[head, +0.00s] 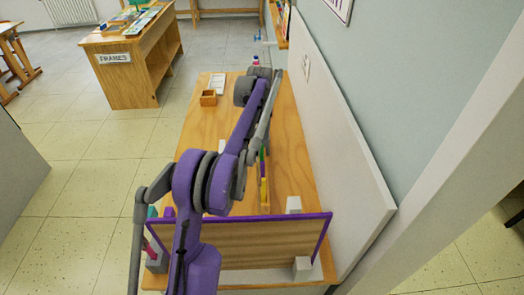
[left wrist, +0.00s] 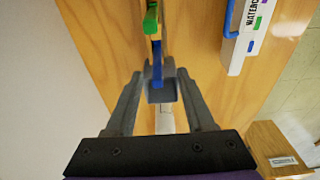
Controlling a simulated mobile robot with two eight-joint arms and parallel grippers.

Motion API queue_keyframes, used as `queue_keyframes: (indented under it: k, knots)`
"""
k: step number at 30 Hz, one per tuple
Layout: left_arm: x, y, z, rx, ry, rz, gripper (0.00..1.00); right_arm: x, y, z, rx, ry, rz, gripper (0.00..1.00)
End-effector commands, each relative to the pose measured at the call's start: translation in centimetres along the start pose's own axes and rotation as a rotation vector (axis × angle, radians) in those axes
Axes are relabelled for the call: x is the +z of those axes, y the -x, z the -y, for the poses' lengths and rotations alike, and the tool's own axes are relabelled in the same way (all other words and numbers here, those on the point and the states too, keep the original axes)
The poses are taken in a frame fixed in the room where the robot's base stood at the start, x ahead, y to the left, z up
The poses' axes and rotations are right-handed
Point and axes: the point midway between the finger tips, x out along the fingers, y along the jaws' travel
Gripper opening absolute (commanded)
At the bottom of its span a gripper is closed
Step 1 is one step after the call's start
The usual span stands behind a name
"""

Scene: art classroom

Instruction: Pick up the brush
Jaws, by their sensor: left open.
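In the left wrist view my left gripper (left wrist: 158,82) is open, with a finger on each side of a small grey block-like piece (left wrist: 162,94). Directly beyond it is a narrow line of blue (left wrist: 157,65), yellow and green (left wrist: 151,18) parts above the wooden table. I cannot tell which of these is the brush, or whether the fingers touch anything. In the head view a thin yellow and green strip (head: 264,188) shows beside my purple left arm, whose gripper is hidden there. My right gripper is not in view.
The wooden table (head: 203,127) runs along a white panel (head: 335,130) on the right. A purple-framed board (head: 262,243) stands at its near end. A small wooden box (head: 208,98) is at the far end. A watercolour box (left wrist: 243,45) lies right in the wrist view.

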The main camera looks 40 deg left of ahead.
Motion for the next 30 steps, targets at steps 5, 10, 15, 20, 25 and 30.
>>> queue_keyframes:
  k: [5,10,15,20,25,30]
  knots:
    - [-0.1,-1.3,-0.1,0.001,0.000,0.000,0.54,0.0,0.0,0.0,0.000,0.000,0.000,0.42]
    - [-0.5,-3.6,-0.3,0.001,0.000,-0.001,0.54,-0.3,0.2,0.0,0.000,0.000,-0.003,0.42]
    - [-0.5,-5.8,-0.3,0.001,0.000,-0.001,0.54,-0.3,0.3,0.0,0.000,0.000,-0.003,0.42]
    - [-0.5,-6.2,-0.3,0.001,0.000,-0.001,0.54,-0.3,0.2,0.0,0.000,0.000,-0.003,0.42]
    - [-0.5,-6.2,-0.3,0.001,0.000,-0.001,0.48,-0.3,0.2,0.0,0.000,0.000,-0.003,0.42]
    - [-0.5,-6.2,-0.3,0.001,0.000,-0.001,0.18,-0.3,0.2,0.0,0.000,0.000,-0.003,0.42]
